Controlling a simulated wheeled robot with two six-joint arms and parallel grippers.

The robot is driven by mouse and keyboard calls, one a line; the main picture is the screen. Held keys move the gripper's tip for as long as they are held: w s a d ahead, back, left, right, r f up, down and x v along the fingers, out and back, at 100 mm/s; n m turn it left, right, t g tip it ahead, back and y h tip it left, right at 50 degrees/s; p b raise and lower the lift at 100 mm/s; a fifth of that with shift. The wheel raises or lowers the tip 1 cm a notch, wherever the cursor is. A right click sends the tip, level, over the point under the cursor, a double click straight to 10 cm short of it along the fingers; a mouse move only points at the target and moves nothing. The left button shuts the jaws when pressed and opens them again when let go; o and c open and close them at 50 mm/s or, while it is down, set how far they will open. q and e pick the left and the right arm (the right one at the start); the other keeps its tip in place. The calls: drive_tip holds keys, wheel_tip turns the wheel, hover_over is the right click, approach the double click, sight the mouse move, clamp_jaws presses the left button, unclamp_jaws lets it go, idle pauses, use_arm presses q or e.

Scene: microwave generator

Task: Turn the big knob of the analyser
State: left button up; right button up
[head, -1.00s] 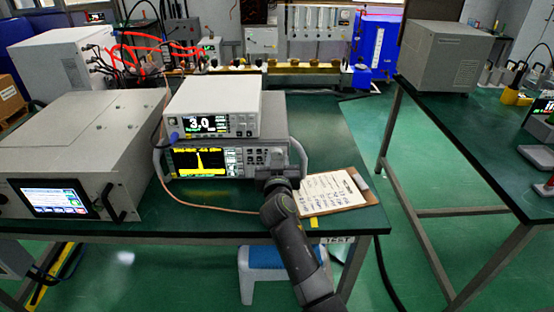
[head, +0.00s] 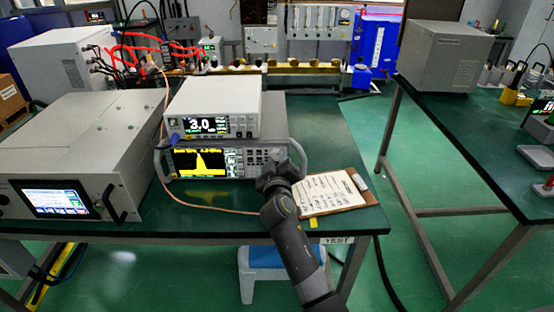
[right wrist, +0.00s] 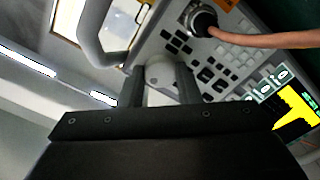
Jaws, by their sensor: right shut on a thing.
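The analyser (head: 245,172) is the lower instrument on the bench, with a yellow peak on its dark screen (head: 198,163). Its screen also shows at the right edge of the right wrist view (right wrist: 295,108). My right gripper (head: 270,172) is at the right part of its front panel. In the right wrist view the gripper's two fingers (right wrist: 160,88) are shut on the big grey knob (right wrist: 160,73), one on each side. The gripper and wrist hide the knob in the head view. My left gripper is not in view.
A white instrument (head: 215,105) reading 3.0 sits on the analyser. The analyser's side handle (head: 302,160) is close to the gripper. A clipboard (head: 330,193) lies to the right. A large grey unit (head: 75,150) stands left. A copper-coloured cable (right wrist: 260,40) leaves the panel near the knob.

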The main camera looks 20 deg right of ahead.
drive_tip(key=shift+n, duration=0.3)
drive_tip(key=o, duration=1)
drive_tip(key=shift+f, duration=0.1)
